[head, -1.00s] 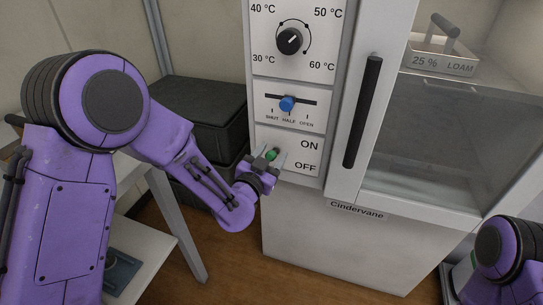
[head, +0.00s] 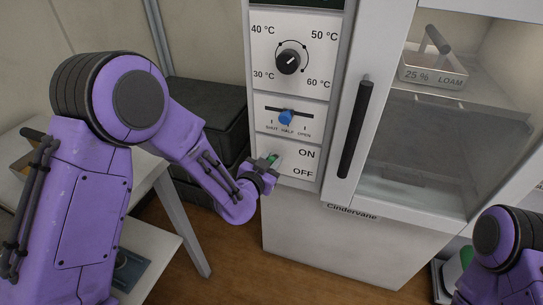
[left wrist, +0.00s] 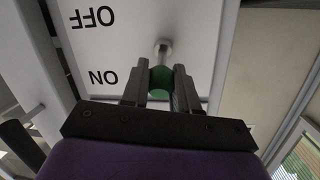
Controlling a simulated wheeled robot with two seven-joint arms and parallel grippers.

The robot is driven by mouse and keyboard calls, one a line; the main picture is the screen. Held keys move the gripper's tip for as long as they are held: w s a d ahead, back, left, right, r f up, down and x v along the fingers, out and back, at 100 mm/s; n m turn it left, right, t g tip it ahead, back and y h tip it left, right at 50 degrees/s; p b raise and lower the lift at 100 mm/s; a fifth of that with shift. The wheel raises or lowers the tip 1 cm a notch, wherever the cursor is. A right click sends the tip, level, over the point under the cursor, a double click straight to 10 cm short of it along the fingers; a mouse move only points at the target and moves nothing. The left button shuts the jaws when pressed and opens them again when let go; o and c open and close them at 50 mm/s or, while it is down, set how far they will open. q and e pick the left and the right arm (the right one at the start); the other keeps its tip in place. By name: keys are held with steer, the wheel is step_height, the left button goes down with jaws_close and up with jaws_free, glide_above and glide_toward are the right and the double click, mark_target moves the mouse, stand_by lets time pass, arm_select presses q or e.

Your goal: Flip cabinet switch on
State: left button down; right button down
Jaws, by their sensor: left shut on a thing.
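The cabinet switch is a metal lever with a green tip (head: 272,158) on a white panel, left of the printed words ON and OFF. In the left wrist view, which shows the panel upside down, the green tip (left wrist: 160,80) sits between my fingers and the metal stem (left wrist: 163,50) runs to the panel. My left gripper (head: 270,163) is shut on the green tip. In the wrist view the gripper (left wrist: 160,88) is level with the word ON. My fingers partly hide the switch in the head view. My right gripper is out of view.
Above the switch are a blue slider (head: 287,117) and a black dial (head: 288,61). The glass door's dark handle (head: 355,130) stands to the right. Dark boxes (head: 205,112) stand behind my left arm.

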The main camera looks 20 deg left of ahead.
arm_select(q)
steer(key=c, duration=0.9)
jaws_free()
steer(key=shift+o, duration=0.2)
steer(key=v, duration=1)
steer(key=shift+s, duration=0.3)
